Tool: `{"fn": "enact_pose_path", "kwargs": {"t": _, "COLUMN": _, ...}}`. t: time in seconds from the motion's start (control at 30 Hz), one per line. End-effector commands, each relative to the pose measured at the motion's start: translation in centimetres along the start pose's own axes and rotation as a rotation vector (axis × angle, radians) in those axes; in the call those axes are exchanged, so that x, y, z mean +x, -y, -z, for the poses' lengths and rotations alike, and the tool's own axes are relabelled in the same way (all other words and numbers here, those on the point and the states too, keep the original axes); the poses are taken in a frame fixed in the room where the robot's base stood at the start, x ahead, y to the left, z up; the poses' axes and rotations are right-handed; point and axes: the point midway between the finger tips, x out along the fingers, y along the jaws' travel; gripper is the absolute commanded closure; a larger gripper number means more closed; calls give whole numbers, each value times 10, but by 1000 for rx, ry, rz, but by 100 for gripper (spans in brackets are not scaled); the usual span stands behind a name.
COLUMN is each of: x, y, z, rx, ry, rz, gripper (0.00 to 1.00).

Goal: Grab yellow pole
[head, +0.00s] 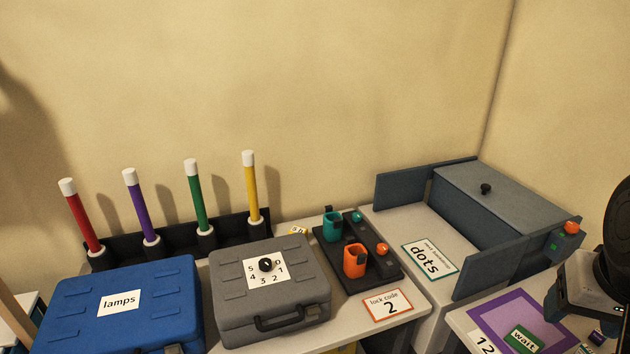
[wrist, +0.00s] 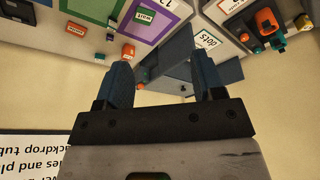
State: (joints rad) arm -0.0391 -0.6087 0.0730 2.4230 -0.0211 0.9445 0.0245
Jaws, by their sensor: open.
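The yellow pole (head: 251,190) has a white cap and stands upright in a dark base at the back of the table in the head view. It is the rightmost pole in a row with a green pole (head: 196,200), a purple pole (head: 138,205) and a red pole (head: 81,220). My gripper (wrist: 163,72) shows in the wrist view with its two dark blue fingers apart and nothing between them. The wrist view does not show the yellow pole, so my gripper is away from it. I cannot make out my fingers in the head view.
A grey case (head: 285,302) with a number dial stands in front of the yellow pole. A blue "lamps" case (head: 160,285) is left of it. A dark board (head: 330,258) with teal and orange cups is to the right. A grey box (head: 500,205) stands farther right.

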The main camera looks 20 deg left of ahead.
Motion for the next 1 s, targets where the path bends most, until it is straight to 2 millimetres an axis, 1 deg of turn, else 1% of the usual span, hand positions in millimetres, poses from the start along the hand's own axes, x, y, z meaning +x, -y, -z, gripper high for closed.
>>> {"fn": "enact_pose_path", "kwargs": {"t": 0.17, "x": 5, "y": 16, "z": 39, "rx": -41, "ry": -65, "rz": 9, "gripper": 38}}
{"fn": "enact_pose_path", "kwargs": {"t": 0.27, "x": 9, "y": 32, "z": 72, "rx": -74, "ry": -122, "rz": 20, "gripper": 38}}
{"fn": "enact_pose_path", "kwargs": {"t": 0.4, "x": 15, "y": 64, "z": 123, "rx": -127, "ry": -219, "rz": 43, "gripper": 38}}
{"fn": "enact_pose_path", "kwargs": {"t": 0.47, "x": 19, "y": 79, "z": 144, "rx": -150, "ry": -259, "rz": 55, "gripper": 38}}
{"fn": "enact_pose_path", "kwargs": {"t": 0.5, "x": 21, "y": 90, "z": 157, "rx": -164, "ry": -286, "rz": 63, "gripper": 38}}
{"fn": "enact_pose_path", "kwargs": {"t": 0.57, "x": 24, "y": 107, "z": 177, "rx": -186, "ry": -327, "rz": 78, "gripper": 38}}
{"fn": "enact_pose_path", "kwargs": {"t": 0.6, "x": 26, "y": 118, "z": 190, "rx": -199, "ry": -353, "rz": 88, "gripper": 38}}
{"fn": "enact_pose_path", "kwargs": {"t": 0.67, "x": 29, "y": 138, "z": 208, "rx": -220, "ry": -395, "rz": 106, "gripper": 38}}
{"fn": "enact_pose_path", "kwargs": {"t": 0.7, "x": 32, "y": 151, "z": 220, "rx": -235, "ry": -421, "rz": 117, "gripper": 38}}
{"fn": "enact_pose_path", "kwargs": {"t": 0.77, "x": 35, "y": 171, "z": 237, "rx": -256, "ry": -460, "rz": 136, "gripper": 38}}
{"fn": "enact_pose_path", "kwargs": {"t": 0.8, "x": 37, "y": 186, "z": 248, "rx": -271, "ry": -489, "rz": 149, "gripper": 38}}
{"fn": "enact_pose_path", "kwargs": {"t": 0.87, "x": 40, "y": 208, "z": 263, "rx": -292, "ry": -527, "rz": 170, "gripper": 38}}
{"fn": "enact_pose_path", "kwargs": {"t": 0.9, "x": 43, "y": 223, "z": 272, "rx": -304, "ry": -553, "rz": 185, "gripper": 38}}
{"fn": "enact_pose_path", "kwargs": {"t": 0.97, "x": 46, "y": 247, "z": 286, "rx": -324, "ry": -594, "rz": 209, "gripper": 38}}
{"fn": "enact_pose_path", "kwargs": {"t": 1.0, "x": 49, "y": 264, "z": 294, "rx": -336, "ry": -618, "rz": 226, "gripper": 38}}
